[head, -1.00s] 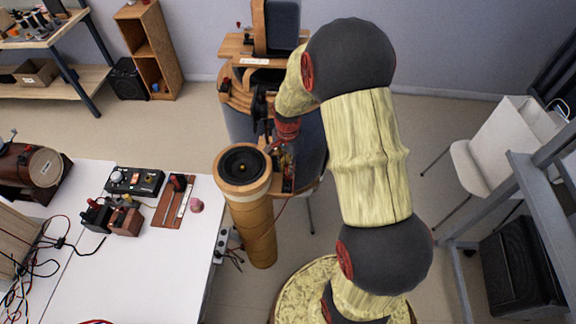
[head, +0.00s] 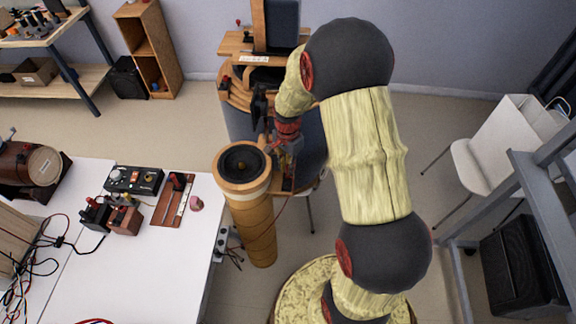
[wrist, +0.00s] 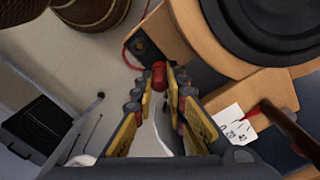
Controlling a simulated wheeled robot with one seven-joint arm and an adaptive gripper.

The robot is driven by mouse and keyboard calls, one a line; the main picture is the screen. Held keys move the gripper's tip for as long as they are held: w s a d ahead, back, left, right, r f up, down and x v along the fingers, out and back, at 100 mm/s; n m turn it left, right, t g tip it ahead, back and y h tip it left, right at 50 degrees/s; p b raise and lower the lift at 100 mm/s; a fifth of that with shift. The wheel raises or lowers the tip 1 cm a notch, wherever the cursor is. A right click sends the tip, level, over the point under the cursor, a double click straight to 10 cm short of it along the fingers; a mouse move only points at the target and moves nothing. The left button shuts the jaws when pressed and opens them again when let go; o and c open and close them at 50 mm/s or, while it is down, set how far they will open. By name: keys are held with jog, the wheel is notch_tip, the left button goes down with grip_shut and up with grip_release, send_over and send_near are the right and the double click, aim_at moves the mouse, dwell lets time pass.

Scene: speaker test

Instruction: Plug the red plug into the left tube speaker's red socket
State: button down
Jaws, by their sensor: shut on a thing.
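My gripper (wrist: 161,84) is shut on the red plug (wrist: 159,71), which shows between its yellow finger pads in the wrist view. A tube speaker (head: 253,215) with a tan wooden body and black cone stands upright at the middle of the head view. My gripper (head: 284,146) is just right of its top there, and the plug is hard to make out. In the wrist view the speaker's round top (wrist: 270,32) is at upper right. A dark panel with a ringed round fitting (wrist: 139,45) lies up and left of the plug. I cannot tell the socket's colour.
A white table (head: 165,255) with small devices is left of the speaker. A large dark cylinder with wooden parts (head: 243,118) stands behind it. A red cable (wrist: 129,55) curves past the panel. A white chair (head: 480,165) and grey frame (head: 545,195) are at right.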

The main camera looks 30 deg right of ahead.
jog(key=shift+f, duration=0.35)
jog(key=c, duration=1.8)
grip_release()
jog(key=shift+c, duration=0.2)
jog(key=shift+o, duration=0.6)
jog(key=shift+r, duration=0.15)
jog(key=shift+w+r+p, duration=0.15)
jog(key=shift+r+p, duration=0.7)
jog(key=shift+r, duration=0.55)
jog(key=shift+r+p, duration=1.6)
jog(key=shift+r, duration=0.7)
